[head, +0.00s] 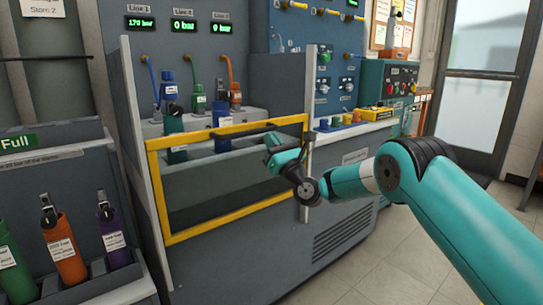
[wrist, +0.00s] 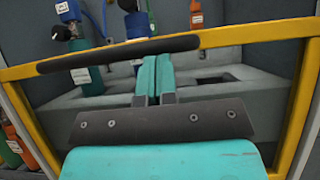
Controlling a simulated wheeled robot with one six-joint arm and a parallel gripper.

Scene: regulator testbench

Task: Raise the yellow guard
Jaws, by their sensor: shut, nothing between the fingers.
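The yellow guard (head: 215,226) is a rectangular frame with a clear or open middle, standing across the lower front of the grey test bench. Its top bar carries a long black handle (head: 242,130), which also crosses the upper part of the wrist view (wrist: 120,53). My gripper (head: 268,140) is at the right part of the top bar, close to the handle. In the wrist view its two teal fingers (wrist: 153,60) are together and empty, with their tips at the lower edge of the handle. I cannot tell whether they touch it.
Several regulator cylinders, one blue (head: 221,110) and one green (head: 175,128), stand in the bench behind the guard. Upright side panels (head: 306,90) flank it. A rack with an orange cylinder (head: 66,250) stands at left. The floor (head: 370,265) at right is clear.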

